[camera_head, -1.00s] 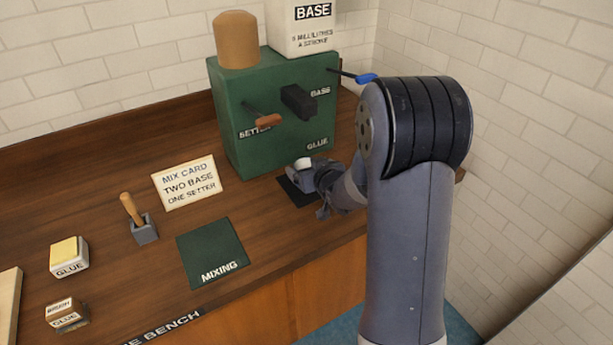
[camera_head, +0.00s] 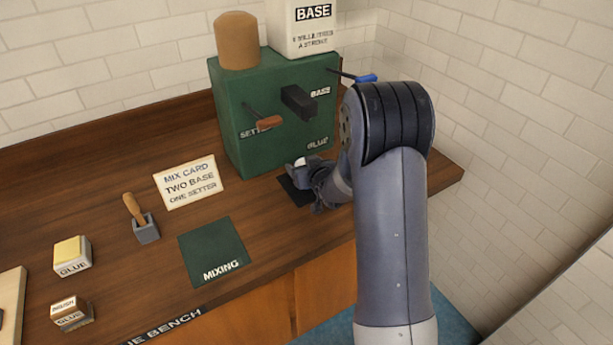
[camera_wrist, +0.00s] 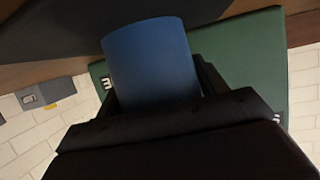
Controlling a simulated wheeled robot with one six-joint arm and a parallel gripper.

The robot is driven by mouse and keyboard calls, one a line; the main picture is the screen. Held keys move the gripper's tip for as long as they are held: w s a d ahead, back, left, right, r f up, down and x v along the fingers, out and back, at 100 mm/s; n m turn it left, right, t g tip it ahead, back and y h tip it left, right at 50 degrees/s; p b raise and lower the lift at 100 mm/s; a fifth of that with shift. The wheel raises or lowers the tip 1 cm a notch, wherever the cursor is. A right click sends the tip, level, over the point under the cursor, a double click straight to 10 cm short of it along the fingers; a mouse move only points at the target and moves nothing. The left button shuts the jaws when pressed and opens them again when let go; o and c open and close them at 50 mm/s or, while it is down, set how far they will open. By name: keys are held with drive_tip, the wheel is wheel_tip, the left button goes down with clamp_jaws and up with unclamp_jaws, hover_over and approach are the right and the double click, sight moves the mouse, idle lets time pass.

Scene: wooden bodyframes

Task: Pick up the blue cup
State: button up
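The blue cup (camera_wrist: 152,62) fills the space between the fingers of my gripper (camera_wrist: 158,85) in the wrist view. A finger lies close along each side of it; I cannot tell whether both press on it. In the head view my gripper (camera_head: 318,183) is low over the bench, at the dark pad (camera_head: 294,192) in front of the green dispenser. Only a pale bit of the cup's top (camera_head: 301,162) shows there, and my gripper and wrist hide the rest. I see no clear lift of the cup off the pad.
The green dispenser (camera_head: 245,150) with its levers stands right behind the cup. A mix card (camera_head: 186,182), a green mixing mat (camera_head: 212,252), a brush in a holder (camera_head: 146,233) and glue blocks (camera_head: 72,256) lie to the left. White tiled walls close the back and right.

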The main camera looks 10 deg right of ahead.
drive_tip(key=c, duration=0.8)
drive_tip(key=shift+s+r, duration=0.1)
drive_tip(key=shift+r, duration=0.1)
